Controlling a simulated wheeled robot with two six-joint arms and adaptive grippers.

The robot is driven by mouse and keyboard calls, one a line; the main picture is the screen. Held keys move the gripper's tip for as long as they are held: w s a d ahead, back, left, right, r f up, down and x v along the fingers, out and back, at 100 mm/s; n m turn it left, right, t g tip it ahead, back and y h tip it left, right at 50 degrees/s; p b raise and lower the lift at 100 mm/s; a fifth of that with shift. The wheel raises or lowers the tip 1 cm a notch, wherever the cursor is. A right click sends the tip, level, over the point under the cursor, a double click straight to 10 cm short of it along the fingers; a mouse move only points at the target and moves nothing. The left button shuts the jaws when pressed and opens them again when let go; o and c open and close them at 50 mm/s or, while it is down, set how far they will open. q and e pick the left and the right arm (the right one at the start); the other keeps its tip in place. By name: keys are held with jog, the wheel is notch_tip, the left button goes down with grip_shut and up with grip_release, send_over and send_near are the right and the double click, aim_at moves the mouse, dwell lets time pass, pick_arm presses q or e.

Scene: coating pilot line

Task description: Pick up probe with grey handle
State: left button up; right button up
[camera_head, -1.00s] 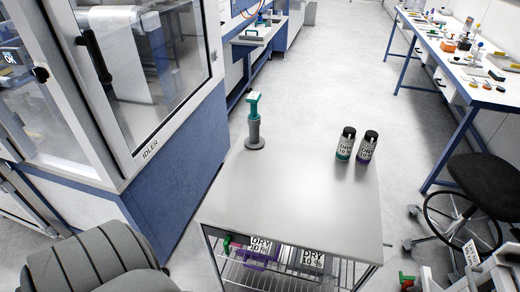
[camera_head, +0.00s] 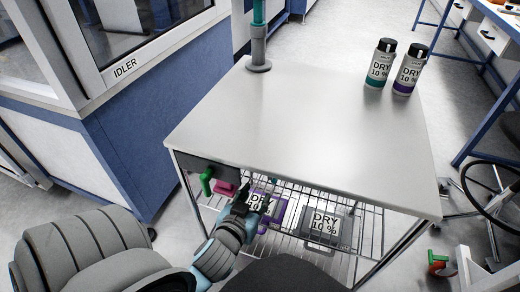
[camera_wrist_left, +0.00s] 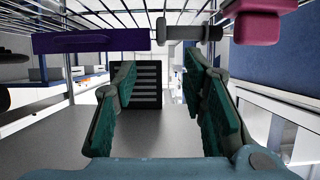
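A grey cylindrical part with wider collars (camera_wrist_left: 181,31) lies between a purple panel and a pink block in the left wrist view. It may be the probe's grey handle; I cannot tell for sure. It is ahead of the fingertips and apart from them. My left gripper (camera_head: 257,201) is at the front edge of the cart, below its top. The left wrist view shows its teal-padded fingers (camera_wrist_left: 160,92) wide apart with nothing between them. A grey upright stand with a teal upper part (camera_head: 259,45) stands at the cart's back left corner. My right gripper is not in view.
The steel cart top (camera_head: 300,120) is mostly clear. Two labelled bottles (camera_head: 380,64) stand at its back right. Below are a wire shelf (camera_head: 370,238), a purple item (camera_head: 279,212) and a grey labelled item (camera_head: 325,226). Green (camera_head: 206,181) and pink (camera_head: 224,188) parts show near the front left.

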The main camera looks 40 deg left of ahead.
pick_arm(q)
jog(key=b+x, duration=0.1)
jog(key=x, duration=0.3)
jog(key=shift+w+a, duration=0.1)
jog(key=shift+w, duration=0.15)
jog(key=b+x, duration=0.1)
jog(key=x, duration=0.2)
jog(key=b+x, duration=0.2)
jog(key=x, duration=0.1)
jog(key=b+x, duration=0.1)
jog(key=x, duration=0.1)
jog(key=shift+w+a+r, duration=0.15)
jog(key=shift+w+a, duration=0.15)
jog(key=shift+w, duration=0.15)
jog(key=shift+w+a, duration=0.1)
jog(key=shift+w, duration=0.15)
jog(key=shift+s+r, duration=0.1)
jog(key=shift+c, duration=0.4)
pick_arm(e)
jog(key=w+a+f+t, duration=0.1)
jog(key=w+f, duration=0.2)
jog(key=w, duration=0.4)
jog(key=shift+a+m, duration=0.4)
pick_arm(q)
grip_shut()
